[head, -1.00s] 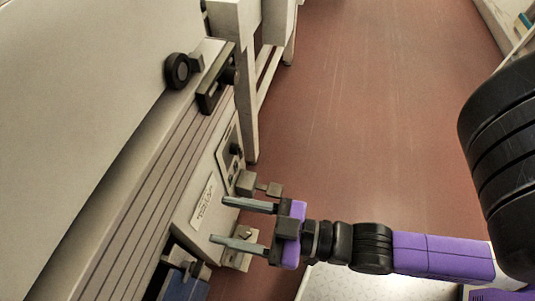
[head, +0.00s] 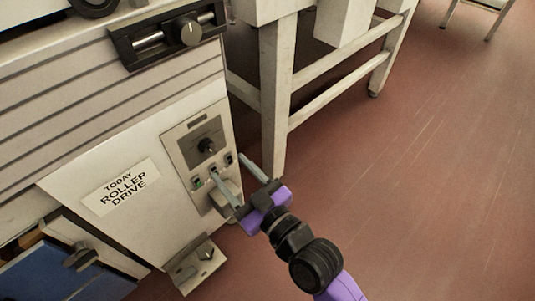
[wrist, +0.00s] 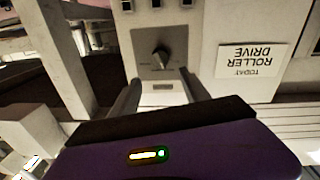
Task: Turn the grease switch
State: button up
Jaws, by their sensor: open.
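A dark rotary switch (head: 207,146) with a pointer sits on a grey panel (head: 176,136) on the machine's pale front. Its label is too small to read, so I cannot tell whether it is the grease switch. Several small switches sit in a row below it. My gripper (head: 228,164) is open and empty, just in front of the panel, its fingers pointing at it. In the wrist view, which is upside down, the rotary switch (wrist: 161,58) appears between the two fingers, apart from them.
A "TODAY ROLLER DRIVE" label (head: 121,187) is left of the panel. A long black fixture with a round knob (head: 190,31) is above. A bracket (head: 196,264) juts out below. A pale frame leg (head: 277,100) stands right of the panel. Open red floor (head: 430,150) lies right.

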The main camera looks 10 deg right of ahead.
aim_at(212, 151)
jog(key=shift+n, duration=0.3)
jog(key=shift+f+b+x, duration=0.2)
jog(key=shift+b+x, duration=0.35)
jog(key=shift+x, duration=1.4)
jog(key=shift+f+b+x, duration=0.2)
jog(key=shift+b+x, duration=0.3)
jog(key=shift+x, duration=1.4)
jog(key=shift+a, duration=0.1)
grip_shut()
